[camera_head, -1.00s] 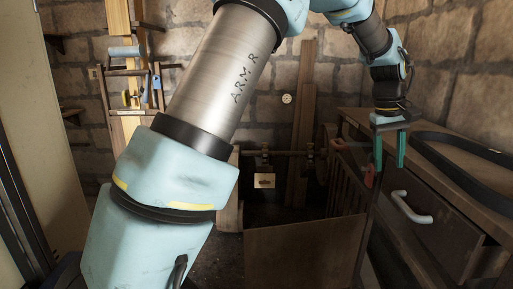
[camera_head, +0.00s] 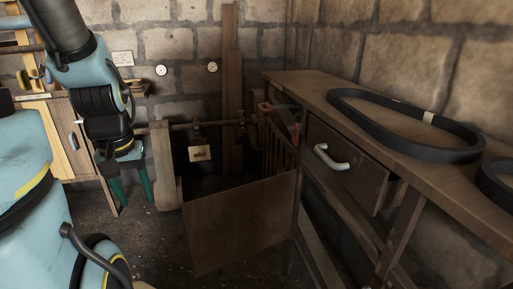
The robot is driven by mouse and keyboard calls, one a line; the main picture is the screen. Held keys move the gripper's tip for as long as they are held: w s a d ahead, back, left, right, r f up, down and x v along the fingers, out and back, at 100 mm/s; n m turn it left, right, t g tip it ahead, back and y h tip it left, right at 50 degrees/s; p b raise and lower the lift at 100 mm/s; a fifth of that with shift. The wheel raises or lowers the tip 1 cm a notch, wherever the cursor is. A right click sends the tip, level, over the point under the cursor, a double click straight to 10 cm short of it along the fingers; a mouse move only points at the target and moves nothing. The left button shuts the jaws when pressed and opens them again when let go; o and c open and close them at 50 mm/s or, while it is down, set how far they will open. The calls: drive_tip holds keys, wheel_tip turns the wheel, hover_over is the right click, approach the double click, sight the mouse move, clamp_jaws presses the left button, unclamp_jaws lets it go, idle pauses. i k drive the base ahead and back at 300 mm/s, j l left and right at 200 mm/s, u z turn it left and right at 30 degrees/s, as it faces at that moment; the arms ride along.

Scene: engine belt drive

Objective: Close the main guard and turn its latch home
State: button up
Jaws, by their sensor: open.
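A flat brown panel (camera_head: 240,225), which looks like the main guard, stands upright low in front of the belt drive in the head view. It appears swung out, with the dark space behind it open to view. A slatted guard section (camera_head: 280,150) stands behind its right side. Small red parts (camera_head: 266,108) sit near the wheel above; I cannot tell whether one is the latch. My gripper (camera_head: 131,188) hangs at the left with its green fingers pointing down, apart and empty. It is left of the panel and appears clear of it.
A wooden bench (camera_head: 300,85) runs along the right wall, with a black belt (camera_head: 405,130) on top and a drawer with a pale handle (camera_head: 334,158). A shaft (camera_head: 180,126) and a wooden post (camera_head: 163,165) stand behind the panel. Floor left of the panel is clear.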

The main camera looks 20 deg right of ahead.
sight(226, 227)
drive_tip(key=i+j, duration=0.8)
